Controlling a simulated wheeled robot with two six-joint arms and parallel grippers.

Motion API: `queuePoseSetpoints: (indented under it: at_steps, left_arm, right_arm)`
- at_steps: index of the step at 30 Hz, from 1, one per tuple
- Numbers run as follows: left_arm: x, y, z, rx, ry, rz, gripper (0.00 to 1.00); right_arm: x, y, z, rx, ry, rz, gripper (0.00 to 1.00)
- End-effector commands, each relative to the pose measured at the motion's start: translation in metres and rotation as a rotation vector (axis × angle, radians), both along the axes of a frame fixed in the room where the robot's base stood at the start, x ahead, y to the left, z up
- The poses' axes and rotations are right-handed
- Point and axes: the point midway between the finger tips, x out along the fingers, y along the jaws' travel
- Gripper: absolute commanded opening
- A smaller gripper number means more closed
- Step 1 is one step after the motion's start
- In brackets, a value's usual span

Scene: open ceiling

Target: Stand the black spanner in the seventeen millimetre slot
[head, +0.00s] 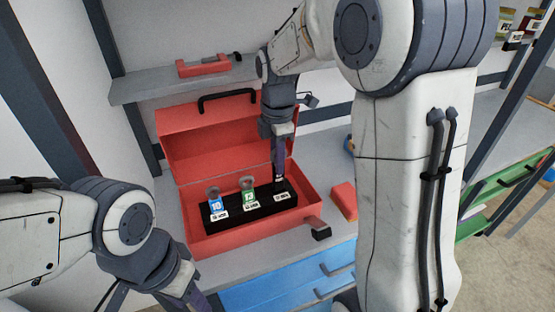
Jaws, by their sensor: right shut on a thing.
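The open red toolbox (207,246) stands on the grey bench. Inside it is a black rack (232,205) with labelled slots. A spanner with a blue label marked 10 (215,203) and one with a green label marked 13 (248,194) stand in the left and middle slots. My right gripper (279,178) points down over the rack's right end, above a white label too small to read. It is shut on the black spanner, which is mostly hidden by the dark fingers. I cannot tell whether the spanner touches the slot. My left arm is at the lower left, its fingertips out of frame.
The toolbox's raised lid (205,135) stands behind the rack. An orange-red block (344,200) lies on the bench right of the box. A shelf (150,88) with a red item (203,66) runs behind. Blue drawers (285,287) are below the bench.

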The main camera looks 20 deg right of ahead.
Motion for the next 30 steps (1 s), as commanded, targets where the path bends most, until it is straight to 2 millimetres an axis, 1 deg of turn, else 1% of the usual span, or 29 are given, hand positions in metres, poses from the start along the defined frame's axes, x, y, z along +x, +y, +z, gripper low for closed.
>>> queuePoseSetpoints:
  at_steps: [30]
  left_arm:
    - [0.0, 0.0, -0.017, 0.0, 0.0, 0.0, 0.45]
  right_arm:
    - [0.0, 0.0, -0.027, 0.0, 0.0, 0.0, 0.0]
